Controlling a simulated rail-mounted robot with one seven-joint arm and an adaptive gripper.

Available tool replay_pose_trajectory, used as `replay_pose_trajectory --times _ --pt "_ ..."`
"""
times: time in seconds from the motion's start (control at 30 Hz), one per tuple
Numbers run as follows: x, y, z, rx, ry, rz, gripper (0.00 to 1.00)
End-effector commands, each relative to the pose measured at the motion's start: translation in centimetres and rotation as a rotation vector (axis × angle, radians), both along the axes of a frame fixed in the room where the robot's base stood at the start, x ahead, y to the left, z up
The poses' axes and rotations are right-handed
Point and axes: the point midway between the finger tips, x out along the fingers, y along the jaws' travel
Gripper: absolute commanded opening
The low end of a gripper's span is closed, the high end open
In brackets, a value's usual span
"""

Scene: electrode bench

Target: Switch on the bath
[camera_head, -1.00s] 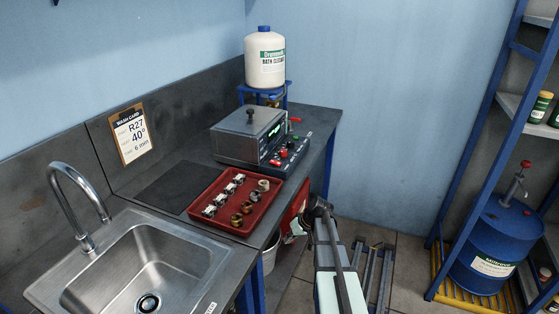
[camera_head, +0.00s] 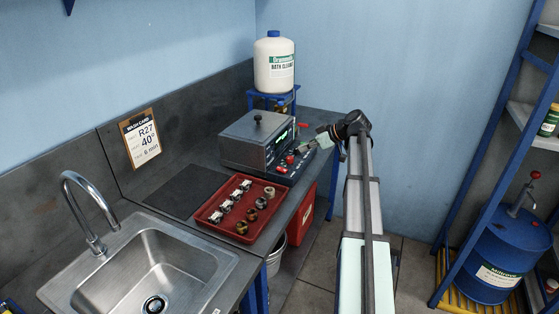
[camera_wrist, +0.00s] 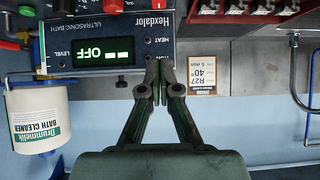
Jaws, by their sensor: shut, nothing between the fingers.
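The ultrasonic bath (camera_head: 247,143) is a grey box with a lid, standing on the dark bench. Its control panel, with red knobs and buttons, faces the front right. In the wrist view its dark front panel (camera_wrist: 100,30) carries a lit green display (camera_wrist: 92,53) reading OFF, with bars beside it. My gripper (camera_head: 305,147) is at the panel's right side in the camera_head view. In the wrist view my gripper (camera_wrist: 160,66) has its fingertips together, overlapping the panel's edge near the HEAT label. Whether they touch it I cannot tell.
The sink (camera_head: 145,265) is at the front left. A blue drum (camera_head: 508,245) stands at the right.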

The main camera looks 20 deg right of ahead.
Motion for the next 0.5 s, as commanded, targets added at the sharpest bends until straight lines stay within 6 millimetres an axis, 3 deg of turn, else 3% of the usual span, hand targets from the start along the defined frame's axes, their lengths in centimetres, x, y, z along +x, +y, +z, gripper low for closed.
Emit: replay_pose_trajectory --times 0.5 --pt "0.51 0.43 -0.41 0.0 0.0 0.003 0.0"
